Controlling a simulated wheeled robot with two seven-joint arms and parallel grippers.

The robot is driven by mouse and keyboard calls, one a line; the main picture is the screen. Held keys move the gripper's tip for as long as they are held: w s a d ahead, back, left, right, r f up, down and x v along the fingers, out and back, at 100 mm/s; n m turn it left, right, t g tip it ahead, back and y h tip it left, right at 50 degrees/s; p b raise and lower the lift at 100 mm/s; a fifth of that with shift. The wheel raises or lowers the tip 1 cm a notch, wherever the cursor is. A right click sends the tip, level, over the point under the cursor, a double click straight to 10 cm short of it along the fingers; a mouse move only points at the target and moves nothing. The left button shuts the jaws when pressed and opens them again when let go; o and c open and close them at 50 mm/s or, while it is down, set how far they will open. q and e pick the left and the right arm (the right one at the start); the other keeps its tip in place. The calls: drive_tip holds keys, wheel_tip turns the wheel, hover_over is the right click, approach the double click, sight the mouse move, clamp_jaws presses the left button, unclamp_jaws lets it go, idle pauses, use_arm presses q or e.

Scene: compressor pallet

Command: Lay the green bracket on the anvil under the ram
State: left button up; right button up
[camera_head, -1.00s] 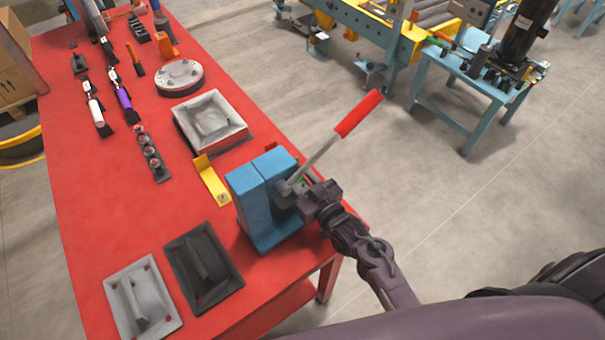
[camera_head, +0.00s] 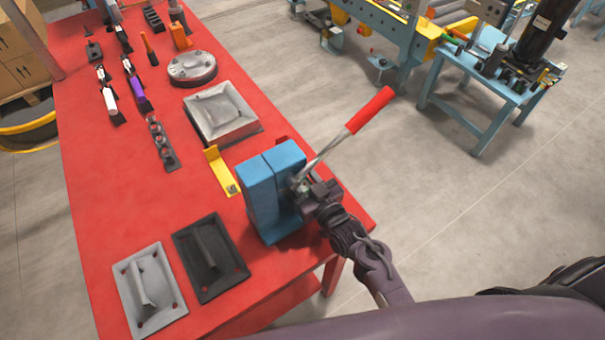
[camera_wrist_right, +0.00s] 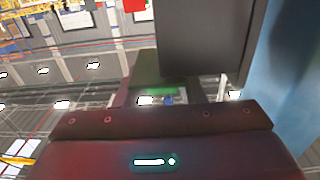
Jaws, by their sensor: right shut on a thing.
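The blue press (camera_head: 268,190) stands at the red table's right edge, with a grey lever ending in a red handle (camera_head: 370,110). My right gripper (camera_head: 308,190) is at the press's right side, by the lever's base. In the right wrist view, the green bracket (camera_wrist_right: 158,86) shows between the fingers of my right gripper (camera_wrist_right: 168,92), which is shut on it. A dark grey block (camera_wrist_right: 210,38) of the press is close in front of it, and the blue frame (camera_wrist_right: 290,90) is at right. The anvil cannot be made out clearly, nor whether the bracket touches it. My left gripper is out of view.
A yellow bracket (camera_head: 221,172) lies just left of the press. Black (camera_head: 210,258) and grey (camera_head: 149,290) trays lie in front. A square grey casting (camera_head: 222,111) and a round flange (camera_head: 192,68) are farther back. The table's left middle is clear.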

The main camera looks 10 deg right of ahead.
sight(290, 193)
drive_tip(key=shift+s+a+f, duration=0.15)
drive_tip(key=shift+s+a, duration=0.2)
drive_tip(key=shift+a, duration=0.45)
drive_tip(key=shift+s+a+f, duration=0.15)
drive_tip(key=shift+s+a, duration=0.2)
drive_tip(key=shift+a, duration=0.55)
drive_tip(key=shift+s+f, duration=0.15)
drive_tip(key=o, duration=1.1)
drive_tip(key=shift+c, duration=0.2)
drive_tip(key=shift+s+f, duration=0.15)
drive_tip(key=shift+s, duration=0.1)
drive_tip(key=v, duration=0.3)
drive_tip(key=b+v, duration=0.1)
drive_tip(key=v, duration=0.2)
drive_tip(key=shift+d, duration=0.3)
drive_tip(key=shift+s+d+r, duration=0.3)
drive_tip(key=shift+s+r, duration=0.1)
drive_tip(key=shift+s, duration=0.05)
drive_tip(key=shift+w+a+r, duration=0.1)
